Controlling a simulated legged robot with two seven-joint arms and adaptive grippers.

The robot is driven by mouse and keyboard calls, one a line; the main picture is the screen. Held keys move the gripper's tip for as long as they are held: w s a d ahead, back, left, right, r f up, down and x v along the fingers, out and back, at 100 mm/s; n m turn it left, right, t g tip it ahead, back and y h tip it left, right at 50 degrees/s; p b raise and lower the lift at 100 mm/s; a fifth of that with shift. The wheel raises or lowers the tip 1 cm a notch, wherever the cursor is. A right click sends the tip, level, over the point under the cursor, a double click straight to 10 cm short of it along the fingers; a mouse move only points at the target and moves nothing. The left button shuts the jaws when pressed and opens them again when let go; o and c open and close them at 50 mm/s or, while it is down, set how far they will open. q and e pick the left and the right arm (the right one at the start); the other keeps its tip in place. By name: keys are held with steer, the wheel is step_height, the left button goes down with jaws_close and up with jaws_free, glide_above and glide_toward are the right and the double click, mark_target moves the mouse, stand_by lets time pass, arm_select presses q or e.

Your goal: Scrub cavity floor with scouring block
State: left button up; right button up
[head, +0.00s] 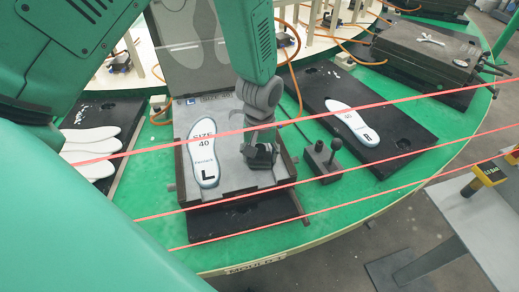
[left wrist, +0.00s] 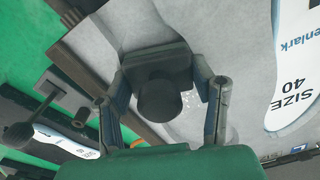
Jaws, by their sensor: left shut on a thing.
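My left gripper (head: 262,138) reaches down over the right part of the open grey left mould (head: 231,178). In the left wrist view its two fingers (left wrist: 163,72) are shut on the scouring block (left wrist: 184,62), a dark block with a round black knob. The block (head: 261,157) appears to sit on or just above the grey mould surface; contact is not clear. An insole shape marked SIZE 40 and L (head: 204,158) lies left of the gripper, apart from it. It partly shows at the right of the left wrist view (left wrist: 292,75). My right gripper is out of view.
A raised grey lid (head: 195,60) stands behind the mould. A small dark block with a ball-topped lever (head: 326,160) stands to the right. A black plate (head: 380,120) bears an R insole (head: 352,124). White insoles (head: 90,150) lie at left. Red lines cross the head view.

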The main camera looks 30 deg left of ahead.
mark_target(260, 145)
arm_select(q)
steer(key=shift+s, duration=0.15)
steer(key=r+p, duration=0.6)
steer(key=shift+w, duration=0.2)
steer(key=shift+r, duration=0.1)
step_height(260, 145, up, 3)
steer(key=p, duration=0.3)
steer(key=shift+a, duration=0.1)
stand_by(0.5)
